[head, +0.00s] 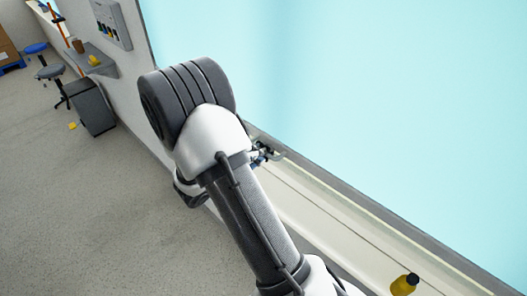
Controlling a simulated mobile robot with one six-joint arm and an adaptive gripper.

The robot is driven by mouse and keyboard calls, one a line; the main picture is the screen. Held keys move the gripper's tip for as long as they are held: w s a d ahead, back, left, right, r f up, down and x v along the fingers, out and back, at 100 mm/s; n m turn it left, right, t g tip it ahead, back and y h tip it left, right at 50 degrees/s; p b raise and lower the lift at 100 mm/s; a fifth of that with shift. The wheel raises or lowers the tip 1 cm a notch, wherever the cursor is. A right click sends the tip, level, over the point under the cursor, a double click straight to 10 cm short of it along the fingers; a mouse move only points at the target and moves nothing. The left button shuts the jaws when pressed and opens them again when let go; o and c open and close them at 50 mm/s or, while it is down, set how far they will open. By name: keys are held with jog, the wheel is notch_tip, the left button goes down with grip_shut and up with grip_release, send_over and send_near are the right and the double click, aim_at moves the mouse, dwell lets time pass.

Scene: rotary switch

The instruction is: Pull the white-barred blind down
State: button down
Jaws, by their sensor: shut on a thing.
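A large pale cyan panel (370,80) fills the right of the head view. I cannot tell whether it is the blind or the window pane. A grey strip (385,213) edges its bottom, and I cannot make out a separate white bar. My gripper (268,154) is at the lower left corner of the panel, by the grey strip and the pale ledge below it. It is small and partly hidden behind my arm. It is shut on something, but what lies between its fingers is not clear.
A pale ledge (335,215) runs below the panel. A yellow bottle with a dark cap (404,284) stands at lower right. The floor at left is mostly clear.

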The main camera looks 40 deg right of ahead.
notch_tip(320, 180, down, 10)
jog(key=b, duration=0.8)
jog(key=shift+a+f, duration=0.15)
jog(key=shift+f, duration=0.1)
jog(key=shift+s, duration=0.1)
jog(key=c, duration=2.1)
grip_release()
jog(key=o, duration=0.4)
jog(key=shift+r, duration=0.1)
jog(key=v, duration=1.2)
jog(key=shift+r, duration=0.1)
